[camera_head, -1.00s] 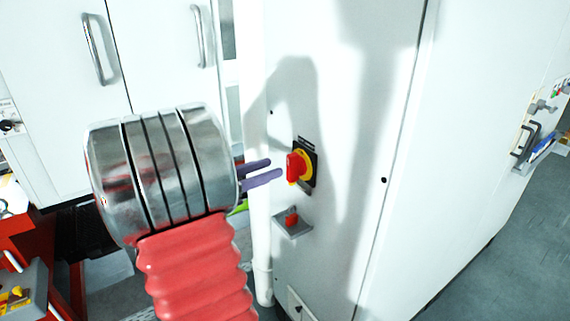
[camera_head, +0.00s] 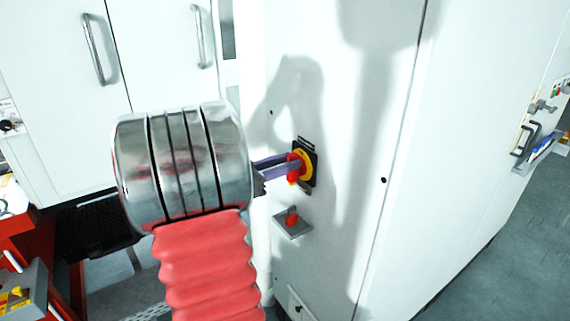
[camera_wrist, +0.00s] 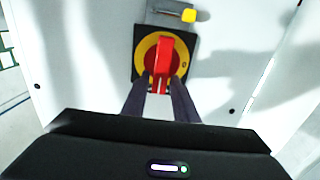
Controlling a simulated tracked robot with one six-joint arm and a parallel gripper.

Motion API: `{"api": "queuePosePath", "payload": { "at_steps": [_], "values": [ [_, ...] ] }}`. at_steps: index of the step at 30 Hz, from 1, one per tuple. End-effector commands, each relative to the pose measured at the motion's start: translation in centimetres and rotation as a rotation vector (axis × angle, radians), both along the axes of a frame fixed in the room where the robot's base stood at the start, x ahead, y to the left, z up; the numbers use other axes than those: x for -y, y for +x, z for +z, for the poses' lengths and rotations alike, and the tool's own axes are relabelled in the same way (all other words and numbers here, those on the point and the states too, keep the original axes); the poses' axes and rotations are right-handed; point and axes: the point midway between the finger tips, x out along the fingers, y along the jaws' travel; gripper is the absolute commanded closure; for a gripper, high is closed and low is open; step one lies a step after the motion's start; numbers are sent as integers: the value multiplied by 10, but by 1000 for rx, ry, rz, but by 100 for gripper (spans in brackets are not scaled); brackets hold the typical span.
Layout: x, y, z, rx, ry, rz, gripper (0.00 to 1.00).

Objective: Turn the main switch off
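The main switch is a red handle (camera_head: 294,168) on a yellow disc (camera_head: 308,165) with a black backing plate, set on the white cabinet front. In the wrist view the red handle (camera_wrist: 164,52) stands upright across the yellow disc (camera_wrist: 148,52). My gripper (camera_head: 288,165) is at the switch, pointing right at it. In the wrist view my gripper (camera_wrist: 163,83) has its two dark fingers on either side of the handle's near end. Whether they press on it I cannot tell. The fingertips partly hide the handle's lower part.
White cabinets with handles (camera_head: 97,50) stand at the left. A red unit (camera_head: 20,235) is at the lower left. Open grey floor (camera_head: 500,240) lies at the right.

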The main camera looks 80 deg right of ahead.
Motion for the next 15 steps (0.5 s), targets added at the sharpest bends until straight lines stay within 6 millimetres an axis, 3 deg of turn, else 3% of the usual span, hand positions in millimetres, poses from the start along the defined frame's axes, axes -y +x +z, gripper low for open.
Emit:
{"api": "queuePosePath", "payload": {
  "at_steps": [10, 15],
  "values": [
    [0, 0, 0, 0, 0, 1, 98],
    [-2, 0, 0, -1, 1, 1, 100]
  ]
}}
